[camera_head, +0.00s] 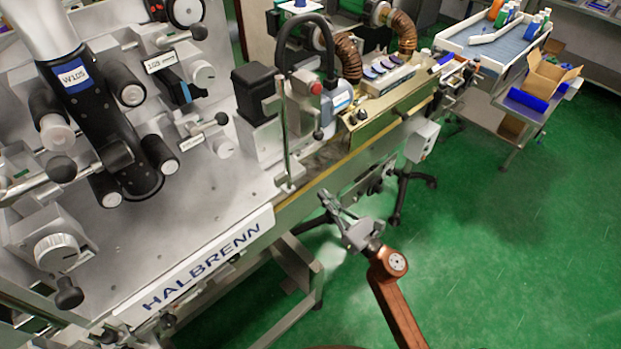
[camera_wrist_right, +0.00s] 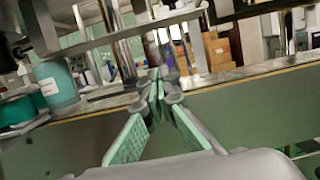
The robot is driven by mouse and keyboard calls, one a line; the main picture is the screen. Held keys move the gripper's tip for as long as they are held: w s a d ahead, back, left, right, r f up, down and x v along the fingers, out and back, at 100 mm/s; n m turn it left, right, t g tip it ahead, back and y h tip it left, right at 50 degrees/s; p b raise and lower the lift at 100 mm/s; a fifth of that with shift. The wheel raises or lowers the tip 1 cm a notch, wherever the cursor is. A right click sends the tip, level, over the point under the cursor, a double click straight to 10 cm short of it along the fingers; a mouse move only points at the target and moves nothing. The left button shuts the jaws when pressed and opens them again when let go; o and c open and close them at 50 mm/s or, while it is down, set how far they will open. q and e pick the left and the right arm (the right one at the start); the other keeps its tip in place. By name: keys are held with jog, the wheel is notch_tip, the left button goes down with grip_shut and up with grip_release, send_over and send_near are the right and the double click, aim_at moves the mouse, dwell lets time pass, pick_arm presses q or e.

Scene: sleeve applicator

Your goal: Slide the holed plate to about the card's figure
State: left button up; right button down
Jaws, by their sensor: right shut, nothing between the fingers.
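My right gripper (camera_head: 325,203) is shut and empty, in front of the machine's long front rail, below the upright posts. In the right wrist view its fingertips (camera_wrist_right: 158,84) meet in front of the rail, touching nothing that I can make out. A small white card (camera_head: 161,62) with a printed figure, which looks like 165 mm, is at the upper left of the machine. I cannot single out the holed plate with certainty. A grey cross-piece (camera_wrist_right: 150,22) with upright rods is above the fingers in the right wrist view. My left gripper is not in view.
A red-capped post (camera_head: 316,88) and a black curved hose (camera_head: 300,28) rise behind the rail. Green floor (camera_head: 510,240) is clear at right.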

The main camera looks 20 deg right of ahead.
jog(key=x, duration=0.9)
jog(key=shift+w+r+p, duration=0.2)
jog(key=shift+p, duration=0.15)
notch_tip(320, 180, up, 4)
jog(key=shift+w+a+f+p, duration=0.1)
jog(key=shift+w+p, duration=0.05)
jog(key=shift+p, duration=0.85)
